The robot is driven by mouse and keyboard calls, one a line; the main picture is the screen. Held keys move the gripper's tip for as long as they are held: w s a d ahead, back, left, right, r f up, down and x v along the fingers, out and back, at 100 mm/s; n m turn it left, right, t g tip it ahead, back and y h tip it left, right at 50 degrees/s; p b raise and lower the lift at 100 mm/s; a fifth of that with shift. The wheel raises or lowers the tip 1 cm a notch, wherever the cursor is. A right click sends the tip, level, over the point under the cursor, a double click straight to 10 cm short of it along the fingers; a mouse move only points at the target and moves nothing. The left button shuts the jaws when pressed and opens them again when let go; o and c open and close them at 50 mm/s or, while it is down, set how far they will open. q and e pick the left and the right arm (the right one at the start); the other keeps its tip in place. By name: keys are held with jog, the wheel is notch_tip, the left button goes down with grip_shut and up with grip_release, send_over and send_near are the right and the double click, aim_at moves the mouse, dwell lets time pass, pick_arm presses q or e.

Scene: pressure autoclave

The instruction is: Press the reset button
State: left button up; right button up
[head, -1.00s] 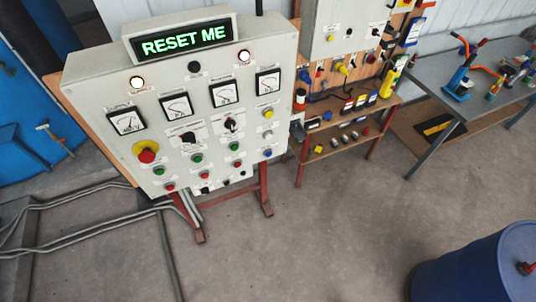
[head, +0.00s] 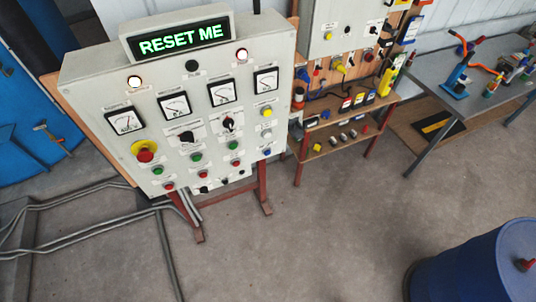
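A grey control panel (head: 90,92) stands at the left on red legs. Its display (head: 184,40) on top reads "RESET ME" in green letters. A large red mushroom button with a yellow collar (head: 146,155) sits at the lower left. Two black rotary switches, small green and red buttons (head: 197,157), a yellow button (head: 267,113) and a white button (head: 266,136) are lower down. Labels are too small to tell which is the reset button. Neither gripper is in view.
A second panel and a shelf (head: 345,122) with small parts stand right of the control panel. A grey table (head: 430,88) with tools is at the right. A blue barrel (head: 470,270) stands at the lower right. Pipes (head: 90,235) run along the floor at left. The middle floor is clear.

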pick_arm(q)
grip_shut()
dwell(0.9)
